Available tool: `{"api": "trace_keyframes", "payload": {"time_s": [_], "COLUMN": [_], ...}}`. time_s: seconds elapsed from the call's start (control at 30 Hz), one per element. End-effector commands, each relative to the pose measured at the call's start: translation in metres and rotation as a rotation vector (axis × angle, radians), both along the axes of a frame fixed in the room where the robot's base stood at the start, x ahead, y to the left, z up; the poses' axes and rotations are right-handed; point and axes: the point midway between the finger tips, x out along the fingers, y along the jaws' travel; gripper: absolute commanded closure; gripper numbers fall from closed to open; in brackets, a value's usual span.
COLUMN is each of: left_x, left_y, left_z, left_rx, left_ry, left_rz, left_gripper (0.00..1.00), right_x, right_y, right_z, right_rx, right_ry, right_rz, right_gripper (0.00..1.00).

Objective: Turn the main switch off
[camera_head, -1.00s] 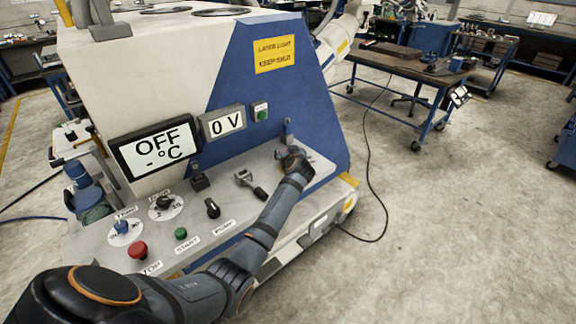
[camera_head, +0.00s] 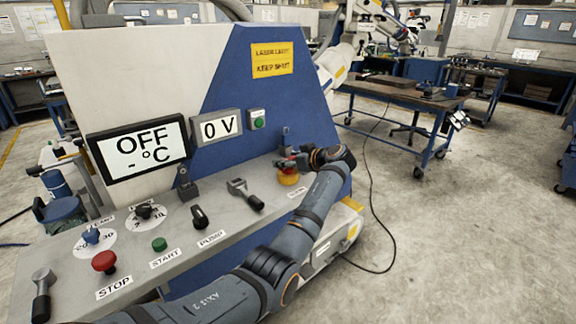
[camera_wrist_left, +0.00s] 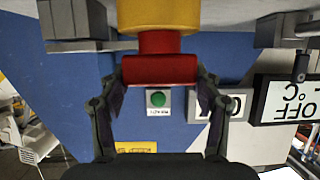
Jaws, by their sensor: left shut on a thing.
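The main switch has a red handle on a yellow round base (camera_head: 289,178). It stands at the right end of the sloping grey panel, and my wrist partly hides it. My left gripper (camera_head: 292,163) is at the switch. In the left wrist view the red handle (camera_wrist_left: 160,69) sits between the two fingers of my left gripper (camera_wrist_left: 161,88), with the yellow base (camera_wrist_left: 158,15) beyond it. The gripper is shut on the handle. The handle's exact angle is hard to tell. My right gripper is not in view.
The panel also holds a red stop button (camera_head: 104,262), a green start button (camera_head: 159,244), a pump knob (camera_head: 199,216) and a grey lever (camera_head: 244,194). One display (camera_head: 140,149) reads OFF, another (camera_head: 216,128) reads 0 V. Floor at right is mostly clear.

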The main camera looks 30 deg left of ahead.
Motion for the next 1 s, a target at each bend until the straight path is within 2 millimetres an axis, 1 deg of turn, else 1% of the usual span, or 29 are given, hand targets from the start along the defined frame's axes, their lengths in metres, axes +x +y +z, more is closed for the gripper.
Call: {"api": "trace_keyframes", "payload": {"time_s": [0.03,0.4,0.43,0.5,0.6,0.9,1.0], "left_x": [-0.0004,-0.0007,-0.0007,-0.0007,-0.0006,-0.0003,-0.0017], "left_y": [-0.0003,0.0001,0.0001,0.0002,0.0002,0.0000,-0.0064], "left_z": [-0.0022,-0.0018,-0.0018,-0.0017,-0.0013,-0.0004,0.0018], "left_rx": [-0.002,-0.002,-0.002,-0.002,-0.001,-0.001,-0.002], "left_ry": [0.004,0.004,0.004,0.004,0.004,0.002,0.001], "left_rz": [0.004,0.008,0.008,0.007,0.007,0.006,0.004], "left_gripper": [0.92,0.92,0.33,0.23,0.11,0.11,0.11], "right_x": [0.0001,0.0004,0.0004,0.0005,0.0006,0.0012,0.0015], "right_y": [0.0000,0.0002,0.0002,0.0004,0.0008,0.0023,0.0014], "right_z": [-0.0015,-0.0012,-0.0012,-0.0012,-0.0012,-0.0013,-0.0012], "right_rx": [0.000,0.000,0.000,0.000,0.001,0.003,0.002], "right_ry": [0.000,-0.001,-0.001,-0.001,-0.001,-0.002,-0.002], "right_rz": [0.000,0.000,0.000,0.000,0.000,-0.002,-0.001], "right_gripper": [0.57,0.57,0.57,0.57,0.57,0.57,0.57]}}
